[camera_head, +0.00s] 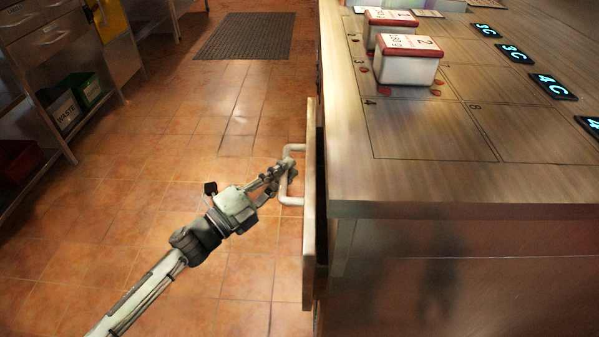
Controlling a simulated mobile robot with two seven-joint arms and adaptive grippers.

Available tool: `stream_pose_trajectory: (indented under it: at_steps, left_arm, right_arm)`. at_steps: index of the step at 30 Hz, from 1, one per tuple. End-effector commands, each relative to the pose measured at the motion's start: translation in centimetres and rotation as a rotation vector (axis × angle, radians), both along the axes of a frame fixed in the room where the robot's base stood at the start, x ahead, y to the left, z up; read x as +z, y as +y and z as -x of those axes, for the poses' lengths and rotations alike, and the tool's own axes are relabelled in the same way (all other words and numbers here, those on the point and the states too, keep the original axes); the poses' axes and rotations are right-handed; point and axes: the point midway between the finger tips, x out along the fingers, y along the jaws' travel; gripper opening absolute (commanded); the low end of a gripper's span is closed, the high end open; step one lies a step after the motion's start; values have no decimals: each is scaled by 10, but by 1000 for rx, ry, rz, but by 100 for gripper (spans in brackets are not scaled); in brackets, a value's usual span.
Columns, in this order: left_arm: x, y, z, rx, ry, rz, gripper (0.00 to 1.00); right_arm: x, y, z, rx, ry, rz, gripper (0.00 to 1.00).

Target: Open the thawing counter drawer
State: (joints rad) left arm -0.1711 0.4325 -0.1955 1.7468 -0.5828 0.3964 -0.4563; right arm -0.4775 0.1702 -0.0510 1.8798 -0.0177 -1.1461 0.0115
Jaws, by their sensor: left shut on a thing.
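The thawing counter (420,190) fills the right side of the head view. Its drawer (309,235) is on the counter's left side, with the front panel standing a little out and a dark narrow gap behind it. A pale U-shaped handle (291,201) sticks out from the drawer front to the left. My left gripper (285,168) comes in from the lower left and is shut on the handle. The drawer's inside is hidden behind its front. My right gripper is not in view.
White boxes (408,70) numbered 1 and 2 stand on the counter top, with glowing labels (552,86) to their right. Tiled floor (150,190) left of the drawer is clear. A shelving unit (50,90) with bins stands at the far left, and a dark mat (245,36) lies behind.

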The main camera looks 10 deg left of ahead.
Motion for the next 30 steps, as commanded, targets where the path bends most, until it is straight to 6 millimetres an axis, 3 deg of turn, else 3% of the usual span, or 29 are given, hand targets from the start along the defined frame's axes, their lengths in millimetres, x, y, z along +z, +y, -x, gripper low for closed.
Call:
stream_pose_trajectory:
  at_steps: [5, 18, 24, 30]
  left_arm:
    - [-3, 57, 9, 4, 3, -9, 0]
    - [-3, 207, 32, 3, 2, -5, 0]
    - [-2, 256, 42, 2, 1, -4, 0]
    - [-1, 285, 48, 1, 0, -1, 0]
  right_arm:
    - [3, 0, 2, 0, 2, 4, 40]
    - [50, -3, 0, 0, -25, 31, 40]
    - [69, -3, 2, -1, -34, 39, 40]
    - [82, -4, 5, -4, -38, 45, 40]
